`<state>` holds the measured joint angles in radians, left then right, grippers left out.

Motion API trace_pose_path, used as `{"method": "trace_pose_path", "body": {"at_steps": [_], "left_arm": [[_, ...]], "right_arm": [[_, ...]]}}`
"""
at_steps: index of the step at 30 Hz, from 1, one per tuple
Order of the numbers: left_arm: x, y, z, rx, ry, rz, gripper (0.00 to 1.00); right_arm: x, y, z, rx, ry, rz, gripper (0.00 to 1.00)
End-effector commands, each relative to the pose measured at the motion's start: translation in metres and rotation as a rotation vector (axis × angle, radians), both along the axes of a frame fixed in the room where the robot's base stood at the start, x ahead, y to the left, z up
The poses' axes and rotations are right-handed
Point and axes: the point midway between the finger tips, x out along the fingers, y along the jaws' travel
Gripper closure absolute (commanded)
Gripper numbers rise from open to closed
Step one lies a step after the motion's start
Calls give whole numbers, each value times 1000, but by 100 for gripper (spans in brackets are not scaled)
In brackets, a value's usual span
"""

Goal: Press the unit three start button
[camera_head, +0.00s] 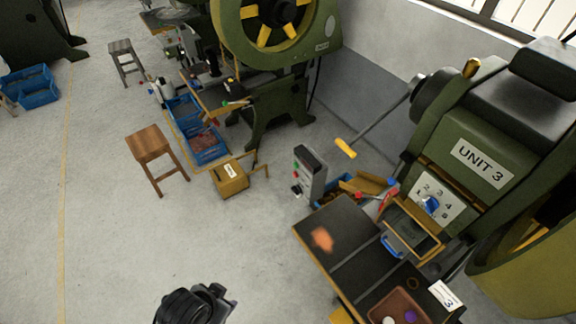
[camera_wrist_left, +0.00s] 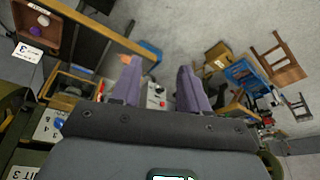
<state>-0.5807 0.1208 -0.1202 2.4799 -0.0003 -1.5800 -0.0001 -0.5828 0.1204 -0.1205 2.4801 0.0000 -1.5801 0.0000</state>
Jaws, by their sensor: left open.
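The unit 3 press (camera_head: 482,163) is a green machine labelled "UNIT 3" at the right of the head view. A grey control box (camera_head: 312,178) stands left of it, with small coloured buttons on its left-facing side. The buttons are too small to tell which is the start button. In the left wrist view the control box (camera_wrist_left: 155,94) shows beyond and between my fingers, with a red spot on it. My left gripper (camera_wrist_left: 158,66) is open and empty, apart from the box. In the head view, a dark part of my left arm shows at the bottom. My right gripper is out of view.
A black-topped worktable (camera_head: 345,238) with a brown tray (camera_head: 388,300) stands in front of the press. A wooden stool (camera_head: 148,143) and a yellow box (camera_head: 229,179) stand left. The floor in front is clear.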

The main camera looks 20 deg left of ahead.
Motion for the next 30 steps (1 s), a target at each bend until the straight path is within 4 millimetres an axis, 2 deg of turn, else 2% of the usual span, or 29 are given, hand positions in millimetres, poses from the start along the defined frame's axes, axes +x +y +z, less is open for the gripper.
{"method": "trace_pose_path", "body": {"at_steps": [11,18,20,30], "left_arm": [[0,0,0,0,-1,1,55],[0,0,0,0,-1,1,92],[0,0,0,0,-1,1,100],[0,0,0,-2,-2,2,100]], "right_arm": [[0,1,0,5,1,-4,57],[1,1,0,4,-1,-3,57],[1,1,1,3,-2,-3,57],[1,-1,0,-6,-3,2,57]]}}
